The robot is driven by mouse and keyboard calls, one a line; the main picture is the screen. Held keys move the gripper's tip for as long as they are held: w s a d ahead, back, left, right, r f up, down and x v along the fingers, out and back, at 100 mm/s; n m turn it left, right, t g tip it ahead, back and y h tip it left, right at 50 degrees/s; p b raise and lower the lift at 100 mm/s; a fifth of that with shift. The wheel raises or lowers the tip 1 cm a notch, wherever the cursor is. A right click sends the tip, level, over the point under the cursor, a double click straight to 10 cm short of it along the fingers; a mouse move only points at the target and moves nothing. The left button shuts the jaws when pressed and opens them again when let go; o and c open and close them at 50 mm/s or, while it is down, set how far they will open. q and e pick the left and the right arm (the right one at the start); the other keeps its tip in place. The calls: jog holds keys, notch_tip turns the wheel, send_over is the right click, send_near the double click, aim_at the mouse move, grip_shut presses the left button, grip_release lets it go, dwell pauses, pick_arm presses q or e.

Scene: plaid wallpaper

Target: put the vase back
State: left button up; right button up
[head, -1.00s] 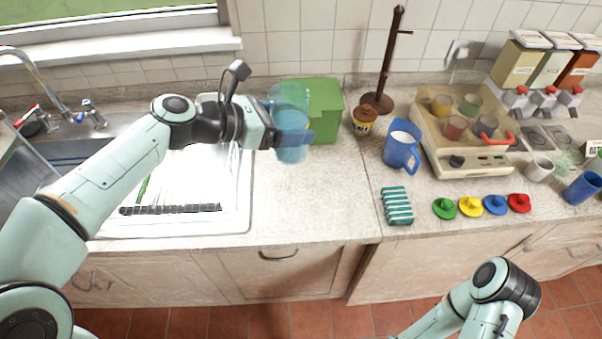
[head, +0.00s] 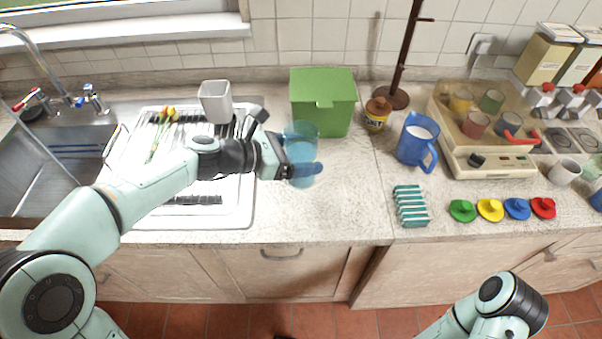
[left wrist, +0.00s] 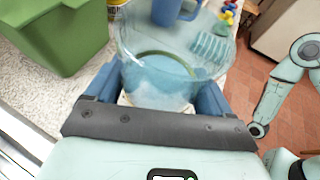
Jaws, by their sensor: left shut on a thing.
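The vase is a clear blue glass cylinder (head: 303,138), upright over the counter in front of the green box. It holds bluish liquid. My left gripper (head: 303,172) is shut around the vase's sides. In the left wrist view the vase (left wrist: 165,70) stands between the two blue fingers (left wrist: 158,100), its open rim facing the camera. I cannot tell whether its base touches the counter. Flowers with red and yellow heads (head: 160,130) lie on the drainboard (head: 240,215), beside a grey-white pot (head: 215,102). My right arm shows at lower right, but its gripper is out of view.
A green lidded box (head: 325,105) stands behind the vase, with a salt jar (head: 377,115), a dark mug stand (head: 392,97) and a blue pitcher (head: 415,140) to its right. A striped teal block (head: 411,206) lies near the front. Counter left of it is clear.

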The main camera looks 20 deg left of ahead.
pick_arm(q)
jog(key=shift+f+b, duration=0.95)
jog(key=shift+f, duration=1.85)
jog(key=shift+f, duration=0.1)
jog(key=o, duration=1.5)
jog(key=shift+f, duration=0.1)
jog(key=shift+o, duration=0.2)
jog(key=shift+r, duration=0.2)
jog(key=p+v, duration=0.1)
jog(key=v, duration=1.1)
